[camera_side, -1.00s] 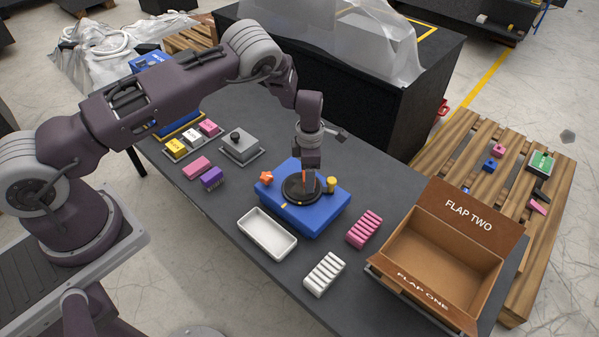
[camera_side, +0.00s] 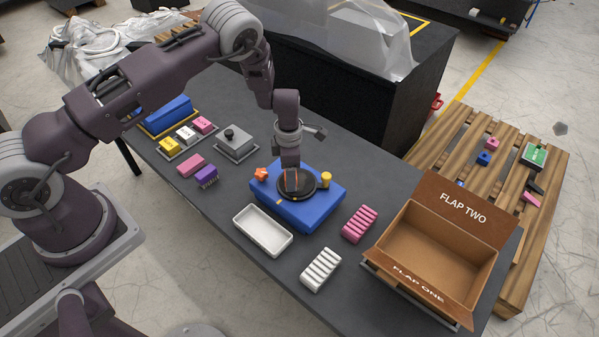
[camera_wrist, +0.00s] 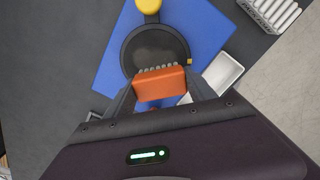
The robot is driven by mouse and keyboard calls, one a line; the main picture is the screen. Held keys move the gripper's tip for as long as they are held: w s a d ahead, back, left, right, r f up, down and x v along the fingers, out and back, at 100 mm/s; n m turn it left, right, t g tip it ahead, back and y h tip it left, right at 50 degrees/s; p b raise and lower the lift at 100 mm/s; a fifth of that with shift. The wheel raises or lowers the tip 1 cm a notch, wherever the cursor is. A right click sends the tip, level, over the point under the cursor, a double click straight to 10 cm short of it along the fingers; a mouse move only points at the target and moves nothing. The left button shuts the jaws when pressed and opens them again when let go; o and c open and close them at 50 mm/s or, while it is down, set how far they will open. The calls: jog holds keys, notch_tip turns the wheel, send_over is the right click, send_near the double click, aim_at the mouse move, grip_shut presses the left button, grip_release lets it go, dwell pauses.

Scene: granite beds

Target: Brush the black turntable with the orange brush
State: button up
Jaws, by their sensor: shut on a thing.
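The black turntable (camera_side: 297,195) is a round dark disc on a blue base (camera_side: 322,207), with a yellow knob (camera_side: 326,180) on the right and an orange star-shaped knob (camera_side: 261,174) on the left. The disc (camera_wrist: 155,50) also shows in the wrist view. My gripper (camera_side: 291,172) points down over the disc's left part. It is shut on the orange brush (camera_wrist: 160,90), whose pale bristles (camera_wrist: 158,68) lie over the disc's near edge. I cannot tell whether the bristles touch it. In the side view my gripper hides most of the brush.
A white tray (camera_side: 244,219), a white ridged block (camera_side: 320,270) and a pink ridged block (camera_side: 359,224) lie near the base. An open cardboard box (camera_side: 430,278) stands right. A grey lidded piece (camera_side: 237,150) and several coloured blocks lie left. Bare table lies behind the base.

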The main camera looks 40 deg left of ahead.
jog(key=shift+s+a, duration=0.5)
jog(key=shift+a, duration=0.25)
jog(key=shift+w+d, duration=0.65)
jog(key=shift+d, duration=0.3)
jog(key=shift+w+d, duration=0.7)
jog(key=shift+d, duration=0.2)
jog(key=shift+w+d, duration=0.65)
jog(key=shift+d, duration=0.3)
jog(key=shift+w+d+r, duration=0.15)
jog(key=shift+d, duration=0.05)
notch_tip(320, 180, up, 8)
